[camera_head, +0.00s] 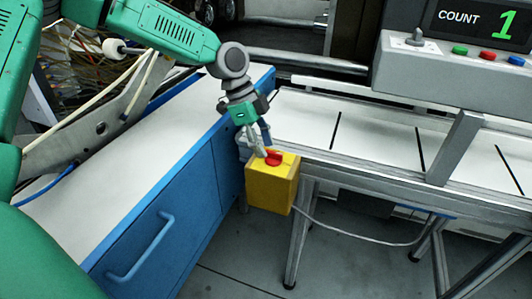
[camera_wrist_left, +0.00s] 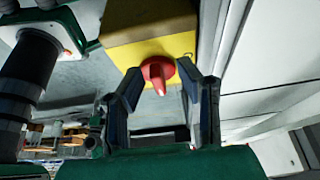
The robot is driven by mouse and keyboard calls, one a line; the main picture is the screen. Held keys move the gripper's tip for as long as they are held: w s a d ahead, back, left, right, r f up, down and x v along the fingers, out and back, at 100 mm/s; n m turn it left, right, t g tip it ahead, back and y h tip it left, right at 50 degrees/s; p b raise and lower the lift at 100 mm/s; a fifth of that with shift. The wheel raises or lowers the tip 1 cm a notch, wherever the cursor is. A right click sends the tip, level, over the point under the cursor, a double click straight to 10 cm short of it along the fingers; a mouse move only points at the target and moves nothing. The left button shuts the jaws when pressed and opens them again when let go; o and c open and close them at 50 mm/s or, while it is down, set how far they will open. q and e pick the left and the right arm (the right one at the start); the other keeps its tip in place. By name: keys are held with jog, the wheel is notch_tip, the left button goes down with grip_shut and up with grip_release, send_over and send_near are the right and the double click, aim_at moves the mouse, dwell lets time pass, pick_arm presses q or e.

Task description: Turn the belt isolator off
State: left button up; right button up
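The belt isolator is a yellow box (camera_head: 272,188) with a red rotary knob (camera_head: 273,158) on its top face, at the end of the conveyor. My left gripper (camera_head: 262,150) reaches down to the knob from above. In the left wrist view the fingers stand apart, with the red knob (camera_wrist_left: 157,72) between and just beyond their tips on the yellow box (camera_wrist_left: 150,30). The knob's handle points down in that picture, towards the gripper. Whether a finger touches the knob I cannot tell. My right gripper is in neither view.
A blue cabinet (camera_head: 180,220) with a white top stands left of the box. The conveyor (camera_head: 375,140) runs off to the right. Above it a grey console (camera_head: 450,65) shows COUNT 1 in green and has coloured buttons. A grey cable (camera_head: 355,239) leaves the box.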

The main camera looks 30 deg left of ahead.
aim_at(279, 154)
pick_arm(q)
jog(key=d, duration=0.3)
jog(key=shift+d+f, duration=0.15)
jog(key=shift+f, duration=0.1)
jog(key=shift+d+r, duration=0.1)
jog(key=shift+d, duration=0.2)
jog(key=shift+a+f, duration=0.25)
jog(key=shift+a, duration=0.45)
grip_shut()
jog(key=shift+a, duration=0.4)
jog(key=shift+d, duration=0.35)
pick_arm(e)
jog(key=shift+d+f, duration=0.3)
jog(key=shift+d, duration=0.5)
